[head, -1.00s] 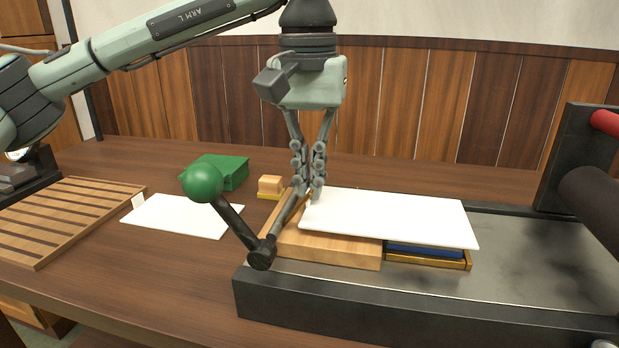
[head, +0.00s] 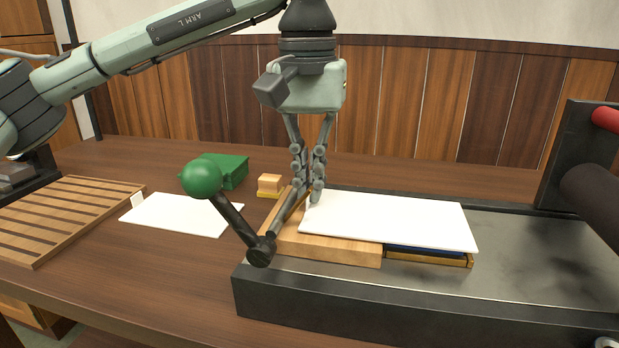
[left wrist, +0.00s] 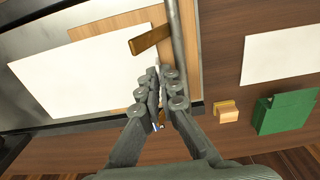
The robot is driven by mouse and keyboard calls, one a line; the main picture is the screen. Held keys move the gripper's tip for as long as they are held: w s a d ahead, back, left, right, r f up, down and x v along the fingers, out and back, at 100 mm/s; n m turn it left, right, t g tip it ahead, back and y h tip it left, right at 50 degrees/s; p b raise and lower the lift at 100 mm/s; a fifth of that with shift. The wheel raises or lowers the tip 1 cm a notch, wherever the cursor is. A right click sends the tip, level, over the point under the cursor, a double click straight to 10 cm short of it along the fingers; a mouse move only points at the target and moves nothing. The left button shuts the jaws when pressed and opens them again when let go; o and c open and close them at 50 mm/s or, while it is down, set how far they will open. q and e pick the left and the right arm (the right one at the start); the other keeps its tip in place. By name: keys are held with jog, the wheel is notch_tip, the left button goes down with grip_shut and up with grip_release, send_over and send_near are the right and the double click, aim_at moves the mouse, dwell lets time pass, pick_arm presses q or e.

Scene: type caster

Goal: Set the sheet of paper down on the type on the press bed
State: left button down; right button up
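The white sheet of paper (head: 390,220) lies nearly level over the press bed (head: 540,265). It also shows in the left wrist view (left wrist: 75,65). Under it are a pale wooden block (head: 330,248) and a dark blue and brass-edged piece (head: 428,257), which looks like the type; the sheet hides most of it. A thin gap shows at the front right; I cannot tell whether the sheet touches the block. My left gripper (head: 308,192) points down at the sheet's left end, its fingers (left wrist: 158,75) closed on that edge. My right gripper is out of view.
A dark lever with a green ball knob (head: 202,180) stands just left of my gripper. Another white sheet (head: 180,215), a green box (head: 225,172), a small wooden block (head: 270,185) and a slatted rack (head: 60,215) are on the left. A dark roller (head: 595,200) is at the right.

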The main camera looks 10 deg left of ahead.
pick_arm(q)
jog(key=shift+f, duration=0.25)
jog(key=c, duration=1.6)
grip_release()
jog(key=shift+c, duration=0.2)
jog(key=shift+r, duration=0.1)
jog(key=shift+r+p, duration=1.65)
jog(key=shift+r, duration=1.3)
